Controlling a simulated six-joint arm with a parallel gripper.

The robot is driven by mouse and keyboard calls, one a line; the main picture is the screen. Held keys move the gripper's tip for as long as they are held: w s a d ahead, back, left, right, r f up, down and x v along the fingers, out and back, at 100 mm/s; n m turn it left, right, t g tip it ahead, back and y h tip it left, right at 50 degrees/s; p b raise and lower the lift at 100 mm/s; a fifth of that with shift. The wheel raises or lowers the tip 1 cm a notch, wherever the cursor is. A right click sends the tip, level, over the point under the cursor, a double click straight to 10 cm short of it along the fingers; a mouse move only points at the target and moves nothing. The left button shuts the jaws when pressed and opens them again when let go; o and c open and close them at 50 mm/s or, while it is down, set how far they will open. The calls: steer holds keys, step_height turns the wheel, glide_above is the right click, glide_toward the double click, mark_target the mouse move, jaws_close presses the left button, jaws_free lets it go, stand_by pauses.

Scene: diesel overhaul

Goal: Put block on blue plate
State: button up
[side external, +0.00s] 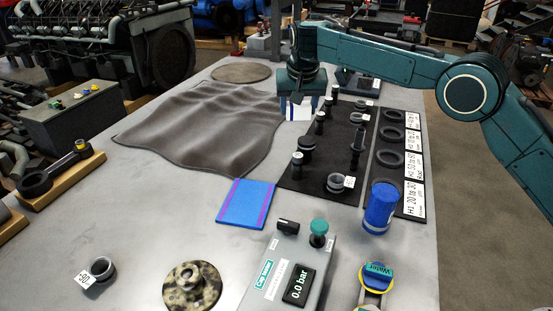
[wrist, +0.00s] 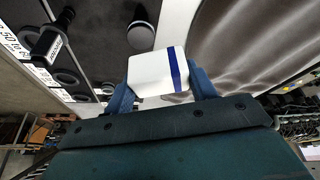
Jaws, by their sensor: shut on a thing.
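My gripper (side external: 300,103) is at the back of the table, between the grey cloth and the black mat. It is shut on a white block (side external: 300,112) with a blue stripe. In the wrist view the white block (wrist: 157,73) sits between the two blue fingers of my gripper (wrist: 160,82). Whether the block touches the table is hard to tell. The blue plate (side external: 246,204) is a flat square with purple stripes. It lies empty on the table, in front of the cloth and left of the mat, well apart from my gripper.
A rumpled grey cloth (side external: 205,127) covers the left middle of the table. A black mat (side external: 330,150) holds several upright parts, with a blue can (side external: 380,208) in front. A control box (side external: 290,270) stands near the front edge.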

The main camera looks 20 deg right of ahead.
steer(key=s+a+r+n+y, duration=0.1)
steer(key=s+a+r+n, duration=0.1)
steer(key=a, duration=0.6)
steer(key=s+a+r+n, duration=0.2)
steer(key=s+a, duration=0.4)
steer(key=a, duration=0.3)
steer(key=shift+s+a+r+y, duration=0.2)
steer(key=shift+s+r+y, duration=0.15)
steer(key=shift+r, duration=0.55)
steer(key=shift+f, duration=0.1)
glide_above(246, 197)
steer(key=s, duration=0.1)
steer(key=f, duration=1.4)
steer(key=shift+s, duration=0.2)
steer(key=shift+f, duration=0.1)
steer(key=shift+f, duration=2.8)
steer(key=shift+f, duration=0.1)
steer(key=o, duration=1)
steer(key=shift+o, duration=0.2)
